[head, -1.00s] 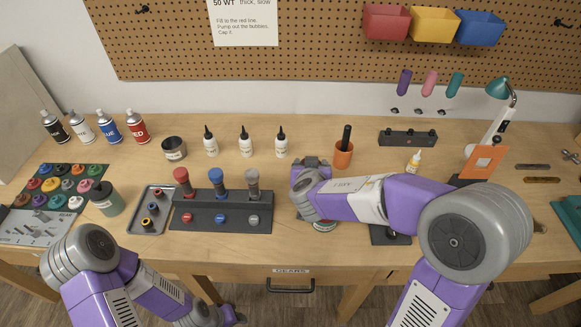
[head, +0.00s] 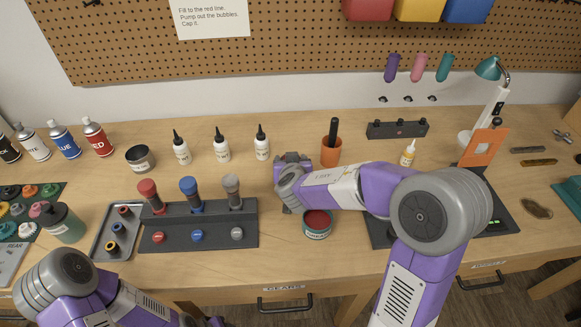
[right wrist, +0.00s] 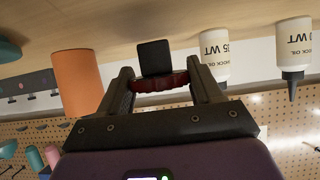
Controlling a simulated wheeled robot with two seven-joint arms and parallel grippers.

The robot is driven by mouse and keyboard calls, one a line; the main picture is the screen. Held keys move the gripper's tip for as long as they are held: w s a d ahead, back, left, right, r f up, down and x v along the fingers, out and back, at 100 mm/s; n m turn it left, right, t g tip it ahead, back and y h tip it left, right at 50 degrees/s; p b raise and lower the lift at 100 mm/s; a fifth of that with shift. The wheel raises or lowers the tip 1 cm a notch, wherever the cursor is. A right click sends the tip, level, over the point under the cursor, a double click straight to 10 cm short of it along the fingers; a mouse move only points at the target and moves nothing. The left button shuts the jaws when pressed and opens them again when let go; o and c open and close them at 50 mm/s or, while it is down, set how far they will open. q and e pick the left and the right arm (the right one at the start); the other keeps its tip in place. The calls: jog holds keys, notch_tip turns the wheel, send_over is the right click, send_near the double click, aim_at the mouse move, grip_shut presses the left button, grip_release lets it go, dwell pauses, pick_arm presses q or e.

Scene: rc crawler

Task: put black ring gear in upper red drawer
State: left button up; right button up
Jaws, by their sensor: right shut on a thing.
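In the head view my right gripper (head: 292,160) is low over the middle of the workbench, left of the orange cup. In the right wrist view its two fingers (right wrist: 160,85) close on a dark red piece (right wrist: 158,83) with a black block (right wrist: 154,57) just beyond; I cannot tell whether this is the black ring gear. My left gripper (head: 205,321) is at the bottom edge, partly cut off, its jaws unclear. A grey tray (head: 100,238) holds small dark ring-like parts with red and yellow centres. No red drawer is visible.
A rack (head: 205,235) with red, blue and grey-topped parts stands left of my right gripper. A red-topped tin (head: 317,222) is just below my right forearm. An orange cup (head: 331,152) and several white bottles (head: 221,150) stand behind. A drawer labelled GEARS (head: 284,302) is at the front.

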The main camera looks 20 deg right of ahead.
jog(key=shift+f, duration=0.65)
jog(key=shift+f+b, duration=0.2)
jog(key=shift+b, duration=0.25)
jog(key=o, duration=1.2)
